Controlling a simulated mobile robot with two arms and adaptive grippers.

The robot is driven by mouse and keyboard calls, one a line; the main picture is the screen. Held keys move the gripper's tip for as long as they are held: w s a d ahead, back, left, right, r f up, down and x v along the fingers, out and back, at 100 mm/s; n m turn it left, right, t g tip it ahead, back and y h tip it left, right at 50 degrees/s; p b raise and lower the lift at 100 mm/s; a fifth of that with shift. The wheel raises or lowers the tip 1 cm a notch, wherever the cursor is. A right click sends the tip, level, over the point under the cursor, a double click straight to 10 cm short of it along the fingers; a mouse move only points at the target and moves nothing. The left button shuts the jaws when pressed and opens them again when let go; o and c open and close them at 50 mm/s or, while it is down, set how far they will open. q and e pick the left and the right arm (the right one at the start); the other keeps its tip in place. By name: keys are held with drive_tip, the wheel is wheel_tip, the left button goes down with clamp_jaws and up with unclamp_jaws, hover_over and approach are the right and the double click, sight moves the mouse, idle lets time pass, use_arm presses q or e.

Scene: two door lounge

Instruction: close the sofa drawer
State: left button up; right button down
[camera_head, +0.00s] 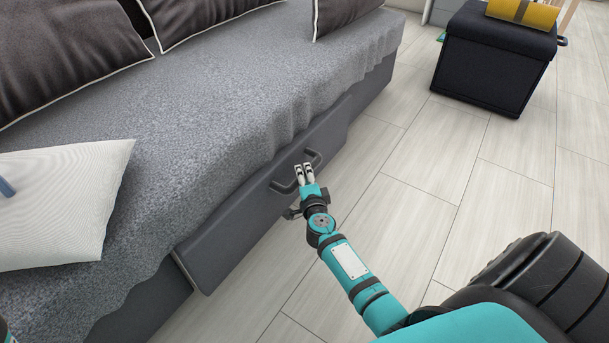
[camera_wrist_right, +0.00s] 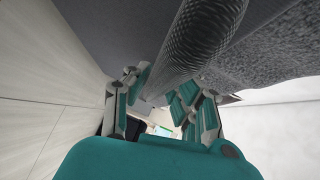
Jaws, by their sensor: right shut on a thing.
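The sofa drawer (camera_head: 235,225) is a dark grey front under the grey sofa seat. Its near lower corner stands out from the sofa base, so it is slightly open. A dark bar handle (camera_head: 283,186) is fixed on its front. My right gripper (camera_head: 304,170) is at the handle, shut on it. In the right wrist view the handle (camera_wrist_right: 178,50) runs as a thick dark bar between the fingers of my right gripper (camera_wrist_right: 165,100). My left gripper does not show; only a sliver of dark and teal is at the lower left edge of the head view.
The sofa seat (camera_head: 220,100) has dark cushions (camera_head: 70,45) and a white pillow (camera_head: 60,200). A black box-shaped stool (camera_head: 490,60) with a yellow item (camera_head: 524,12) on top stands at the upper right. The pale plank floor (camera_head: 430,190) between them is clear.

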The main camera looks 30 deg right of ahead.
sight(291, 166)
drive_tip(key=shift+f, duration=0.1)
drive_tip(key=shift+w+a, duration=0.3)
drive_tip(key=shift+w, duration=0.4)
drive_tip(key=shift+w+a, duration=0.3)
drive_tip(key=shift+w, duration=0.35)
drive_tip(key=shift+w+a, duration=0.3)
drive_tip(key=shift+w, duration=0.4)
drive_tip(key=c, duration=1.3)
unclamp_jaws()
drive_tip(key=shift+w, duration=0.1)
drive_tip(key=shift+o, duration=0.9)
